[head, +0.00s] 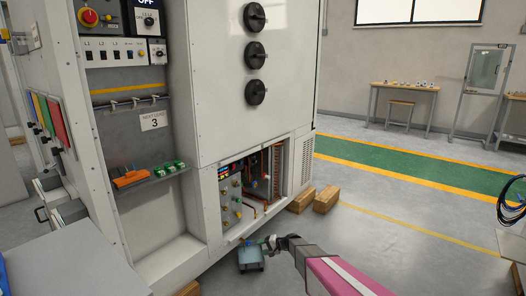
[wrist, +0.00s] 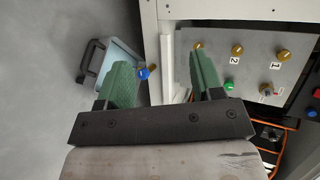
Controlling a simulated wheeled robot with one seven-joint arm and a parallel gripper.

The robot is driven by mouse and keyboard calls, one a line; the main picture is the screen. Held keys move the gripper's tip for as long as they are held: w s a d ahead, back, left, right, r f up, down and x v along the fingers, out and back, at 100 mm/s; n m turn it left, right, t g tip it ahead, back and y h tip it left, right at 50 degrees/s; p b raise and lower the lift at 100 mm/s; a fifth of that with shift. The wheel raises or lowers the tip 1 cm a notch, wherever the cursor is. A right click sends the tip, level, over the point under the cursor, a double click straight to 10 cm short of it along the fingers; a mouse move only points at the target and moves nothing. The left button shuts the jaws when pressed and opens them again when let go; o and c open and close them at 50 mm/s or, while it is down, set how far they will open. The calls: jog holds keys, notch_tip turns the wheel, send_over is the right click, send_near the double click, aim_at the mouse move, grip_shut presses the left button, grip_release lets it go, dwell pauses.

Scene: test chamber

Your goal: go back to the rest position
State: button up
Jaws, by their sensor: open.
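My gripper (head: 270,243) is low in front of the open compartment at the bottom of the white cabinet. In the wrist view its two green fingers (wrist: 160,68) are spread apart. A small blue and brass piece (wrist: 147,72) shows beside the left finger; I cannot tell whether they touch. No object is clearly held. The pink and grey arm reaches in from the lower right in the head view.
The compartment holds a grey panel (head: 229,203) with coloured knobs, close ahead on the right in the wrist view (wrist: 250,68). A grey tray with a dark handle (head: 250,258) is beside my gripper. Wooden blocks (head: 326,199) lie by the cabinet (head: 255,130). Open floor (head: 400,235) is on the right.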

jog(key=s+d+r+n+g+h, duration=0.1)
jog(key=s+d+r+h, duration=0.3)
jog(key=s, duration=0.6)
jog(key=s+d+r+n+g+h, duration=0.1)
jog(key=s+d+r+h, duration=0.3)
jog(key=s+d+r, duration=0.4)
jog(key=s+d+r+n+g+h, duration=0.1)
jog(key=s+d+r+h, duration=0.3)
jog(key=s+d+r, duration=0.3)
jog(key=s+r, duration=0.3)
jog(key=s, duration=0.2)
jog(key=shift+s+r+h, duration=0.2)
jog(key=shift+r+h, duration=0.15)
jog(key=shift+h, duration=0.05)
dwell(2.7)
